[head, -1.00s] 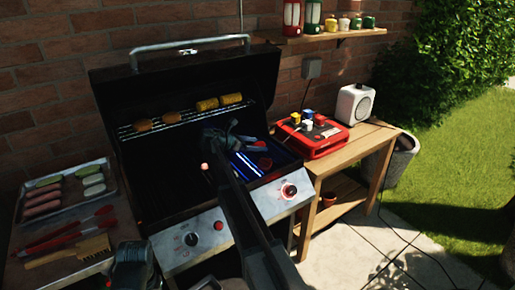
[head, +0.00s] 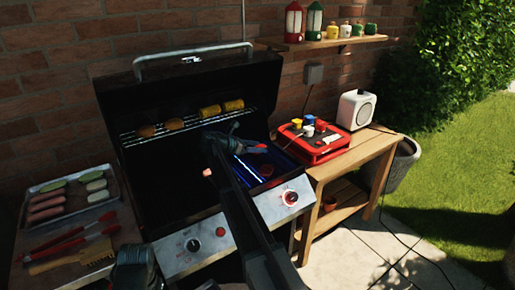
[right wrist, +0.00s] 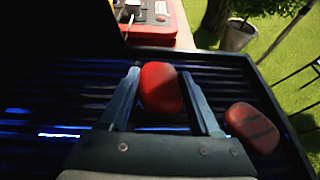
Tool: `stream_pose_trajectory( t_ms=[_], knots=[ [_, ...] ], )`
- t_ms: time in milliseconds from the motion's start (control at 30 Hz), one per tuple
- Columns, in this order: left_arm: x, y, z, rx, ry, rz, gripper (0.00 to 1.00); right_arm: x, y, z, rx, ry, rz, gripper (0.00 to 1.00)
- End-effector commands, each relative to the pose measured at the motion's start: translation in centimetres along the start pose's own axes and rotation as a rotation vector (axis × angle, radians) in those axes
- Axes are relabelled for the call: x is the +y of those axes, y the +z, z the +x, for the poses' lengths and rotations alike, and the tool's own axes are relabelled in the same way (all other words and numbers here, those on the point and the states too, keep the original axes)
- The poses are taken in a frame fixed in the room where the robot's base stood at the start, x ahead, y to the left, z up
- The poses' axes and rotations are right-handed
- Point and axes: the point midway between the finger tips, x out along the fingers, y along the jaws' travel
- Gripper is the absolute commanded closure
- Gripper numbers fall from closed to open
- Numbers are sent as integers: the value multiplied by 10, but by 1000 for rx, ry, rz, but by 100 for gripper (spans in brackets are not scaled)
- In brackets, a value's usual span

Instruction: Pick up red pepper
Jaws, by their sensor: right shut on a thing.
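My right gripper (right wrist: 162,95) is shut on a red pepper piece (right wrist: 158,88), one finger on each side of it, over the grill. In the head view the gripper (head: 250,146) is dark and small, and the held pepper is mostly hidden. A second red pepper piece (right wrist: 252,127), with dark sear stripes, lies on the grate to the right of the gripper; it also shows in the head view (head: 266,170). My left gripper (head: 135,268) is partly in view at the bottom left; its jaws cannot be made out.
The open grill's lid (head: 190,80) stands behind; corn and patties sit on its upper rack (head: 180,126). A tray of food (head: 70,197) and tongs (head: 75,237) lie at left. A red case (head: 318,145) and white speaker (head: 356,110) stand on the wooden side table (head: 365,150).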

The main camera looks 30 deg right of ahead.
Motion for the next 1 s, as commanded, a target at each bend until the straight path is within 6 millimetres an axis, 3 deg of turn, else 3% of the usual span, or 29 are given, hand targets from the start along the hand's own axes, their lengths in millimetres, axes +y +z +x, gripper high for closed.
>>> stream_pose_trajectory(
  t_ms=[133,600,800,1000],
  knots=[
    [-2,2,-25,0,0,0,50,0,23,-10,0,0,0,90],
    [-3,2,-29,0,0,0,50,-100,4,-66,0,1,-1,90],
    [-3,2,-32,0,0,0,50,-125,0,-82,0,0,0,90],
    [-3,2,-33,0,0,0,50,-135,-1,-90,0,1,0,90]
  ],
)
